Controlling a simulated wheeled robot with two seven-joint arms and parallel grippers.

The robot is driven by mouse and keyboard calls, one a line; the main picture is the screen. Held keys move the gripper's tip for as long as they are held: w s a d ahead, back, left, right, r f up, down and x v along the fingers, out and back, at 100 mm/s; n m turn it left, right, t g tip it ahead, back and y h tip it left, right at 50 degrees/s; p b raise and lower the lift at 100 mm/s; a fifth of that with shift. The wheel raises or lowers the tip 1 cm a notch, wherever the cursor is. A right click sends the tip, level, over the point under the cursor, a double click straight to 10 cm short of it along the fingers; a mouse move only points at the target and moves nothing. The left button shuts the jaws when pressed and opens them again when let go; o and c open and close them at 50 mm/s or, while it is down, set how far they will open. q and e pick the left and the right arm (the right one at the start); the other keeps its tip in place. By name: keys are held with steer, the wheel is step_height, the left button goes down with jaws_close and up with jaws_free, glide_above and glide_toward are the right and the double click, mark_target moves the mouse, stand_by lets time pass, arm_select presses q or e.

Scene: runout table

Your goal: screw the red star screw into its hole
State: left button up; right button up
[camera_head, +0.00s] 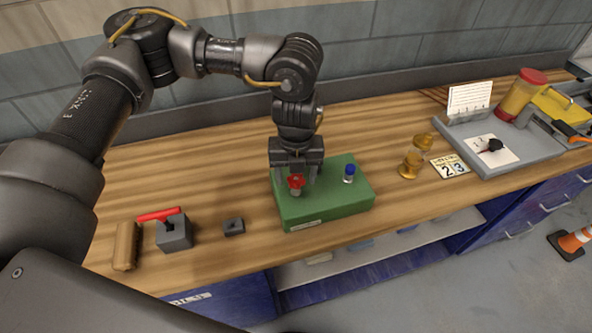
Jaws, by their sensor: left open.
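The red star screw (296,184) stands upright on the left part of the green block (322,207), its red head on top. Its hole is hidden under it. My left gripper (297,177) points down over the red screw, with its fingers open around or just behind the head. I cannot tell whether the fingers touch it. A blue-headed screw (349,173) stands on the right part of the same block. My right gripper is not in view.
A grey block with a red handle (173,232), a wooden piece (127,246) and a small dark block (234,227) lie left. Amber pieces (410,165), a number card (450,166) and a grey tray (484,134) are right. The wooden table front is clear.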

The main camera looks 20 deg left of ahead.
arm_select(q)
steer(key=n+p, duration=0.1)
steer(key=n, duration=0.2)
steer(key=shift+r+p, duration=0.25)
steer(key=shift+p, duration=0.1)
steer(key=shift+n, duration=0.9)
steer(key=shift+f+n+p, duration=0.2)
steer(key=shift+n+p, duration=0.15)
steer(key=shift+n, duration=0.05)
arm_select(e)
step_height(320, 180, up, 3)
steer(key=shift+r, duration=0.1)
arm_select(q)
steer(key=c, duration=1.1)
steer(key=shift+f+m+b, duration=0.2)
steer(key=shift+m+b, duration=0.35)
steer(key=shift+m, duration=0.65)
steer(key=shift+r+m, duration=0.15)
steer(key=shift+m, duration=0.95)
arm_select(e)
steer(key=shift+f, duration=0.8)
